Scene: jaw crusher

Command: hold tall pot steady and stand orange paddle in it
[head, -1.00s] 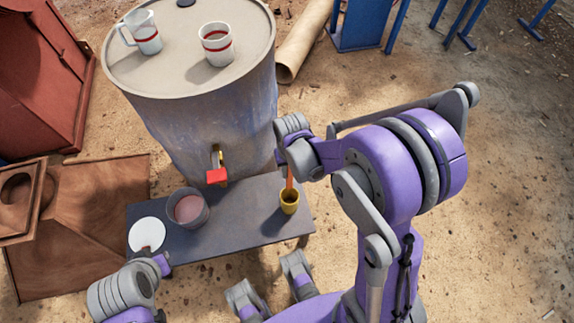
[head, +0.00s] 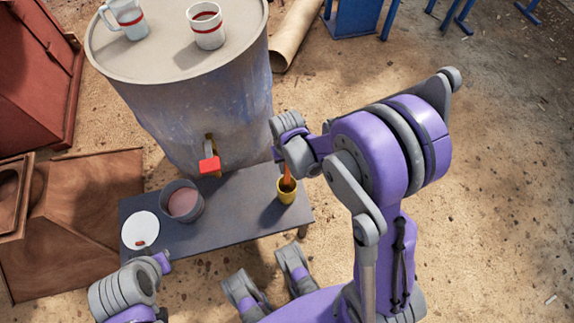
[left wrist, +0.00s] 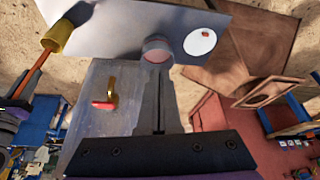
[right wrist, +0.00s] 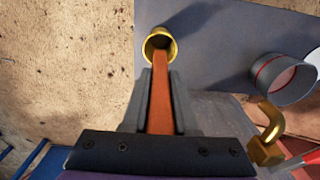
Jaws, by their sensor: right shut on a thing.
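The small yellow pot (head: 287,192) stands upright near the right end of the dark bench; it also shows in the left wrist view (left wrist: 58,36) and right wrist view (right wrist: 160,42). The orange paddle (right wrist: 160,105) is held between the fingers of my right gripper (right wrist: 160,88), above the pot. Its far end reaches the pot's mouth and appears to dip inside; how deep is hidden. My left gripper (left wrist: 158,100) has its fingers together with nothing visible between them. It is at the bench's left front, apart from the pot.
The bench (head: 240,215) also bears a grey cup (head: 184,214) with reddish contents and a white plate (head: 140,230). Behind it stands a large drum (head: 190,110) with a red-handled tap (head: 209,164) and two mugs on top. The bench is clear between cup and pot.

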